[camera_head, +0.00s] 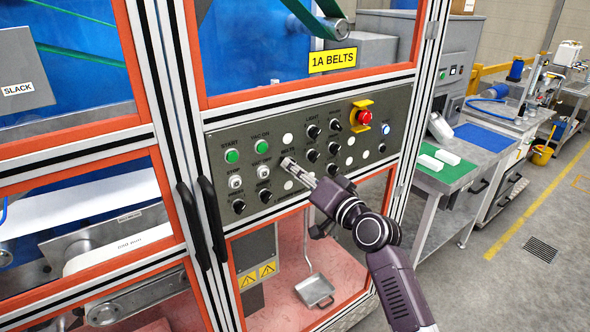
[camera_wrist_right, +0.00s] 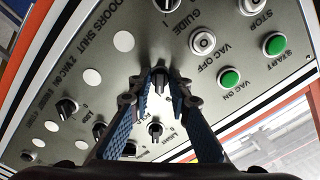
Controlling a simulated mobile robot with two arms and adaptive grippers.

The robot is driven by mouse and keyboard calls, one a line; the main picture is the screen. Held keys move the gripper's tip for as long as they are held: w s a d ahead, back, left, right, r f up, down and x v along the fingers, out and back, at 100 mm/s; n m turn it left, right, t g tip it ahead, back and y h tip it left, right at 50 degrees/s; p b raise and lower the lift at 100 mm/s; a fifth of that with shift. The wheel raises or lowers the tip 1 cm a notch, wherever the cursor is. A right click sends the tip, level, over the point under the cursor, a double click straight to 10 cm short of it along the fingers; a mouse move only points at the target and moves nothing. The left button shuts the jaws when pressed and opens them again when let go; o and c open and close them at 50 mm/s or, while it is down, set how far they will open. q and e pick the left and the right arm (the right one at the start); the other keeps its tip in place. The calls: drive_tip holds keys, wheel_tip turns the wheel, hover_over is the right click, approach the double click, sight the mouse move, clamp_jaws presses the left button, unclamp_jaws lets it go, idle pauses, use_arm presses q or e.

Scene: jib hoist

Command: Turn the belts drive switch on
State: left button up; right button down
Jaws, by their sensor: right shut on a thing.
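The grey control panel (camera_head: 310,145) is on the front of the machine, below the yellow "1A BELTS" sign (camera_head: 332,60). My right gripper (camera_head: 288,164) reaches it from the lower right, with its fingertips at the small "BELTS" label. In the head view the fingertips cover the belts drive switch. In the right wrist view my right gripper (camera_wrist_right: 159,78) is shut with its tips on either side of a dark knob, the belts drive switch (camera_wrist_right: 159,80). The knob's pointer is mostly hidden, so I cannot tell its setting. My left gripper is not in view.
Green buttons (camera_head: 232,156) and black knobs (camera_head: 314,131) surround the switch. A red emergency stop (camera_head: 363,117) with a yellow guard is at the panel's upper right. Black door handles (camera_head: 211,218) are to the left. A workbench (camera_head: 447,170) stands to the right, beside open floor.

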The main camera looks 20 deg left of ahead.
drive_tip(key=c, duration=1.8)
unclamp_jaws()
drive_tip(key=shift+d, duration=0.1)
drive_tip(key=v, duration=1.2)
drive_tip(key=shift+f, duration=0.15)
